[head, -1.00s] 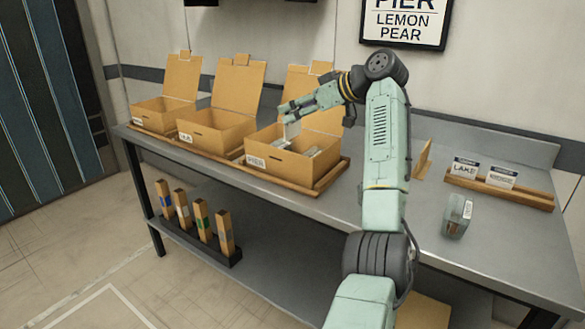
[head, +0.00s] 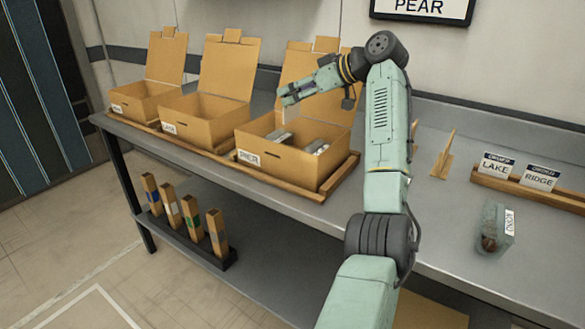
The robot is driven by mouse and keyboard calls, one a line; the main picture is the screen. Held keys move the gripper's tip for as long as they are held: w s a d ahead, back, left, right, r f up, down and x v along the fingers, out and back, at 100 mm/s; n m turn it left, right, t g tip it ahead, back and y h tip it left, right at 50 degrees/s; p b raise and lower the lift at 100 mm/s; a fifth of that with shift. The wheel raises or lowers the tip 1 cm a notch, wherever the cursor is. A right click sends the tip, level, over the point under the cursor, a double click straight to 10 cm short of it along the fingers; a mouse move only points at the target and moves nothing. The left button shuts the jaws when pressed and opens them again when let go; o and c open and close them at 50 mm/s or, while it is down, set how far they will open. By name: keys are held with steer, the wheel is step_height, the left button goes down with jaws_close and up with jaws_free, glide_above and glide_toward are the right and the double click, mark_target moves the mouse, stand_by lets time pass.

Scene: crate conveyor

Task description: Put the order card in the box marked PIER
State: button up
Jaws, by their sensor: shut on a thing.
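The box marked PIER (head: 285,166) stands open on the table, nearest of the three boxes, with its lid up at the back. Inside it lie grey-white items; one is at the left (head: 283,138) and one at the right (head: 318,146). My gripper (head: 287,98) is above the box's left rear part, apart from its walls. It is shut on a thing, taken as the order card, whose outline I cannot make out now. The fingertips are small and partly dark in this view.
Two more open boxes, middle (head: 200,122) and left (head: 143,105), stand alongside. A wooden rack (head: 535,190) at right holds LAKE (head: 494,165) and RIDGE (head: 540,178) cards. A labelled clear pack (head: 495,228) lies before it. Several wooden blocks stand on the lower shelf.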

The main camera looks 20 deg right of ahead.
step_height(320, 180, down, 13)
steer(key=shift+r, duration=0.1)
stand_by(0.4)
steer(key=shift+a, duration=0.1)
steer(key=shift+f, duration=0.2)
steer(key=o, duration=0.8)
steer(key=shift+c, duration=0.2)
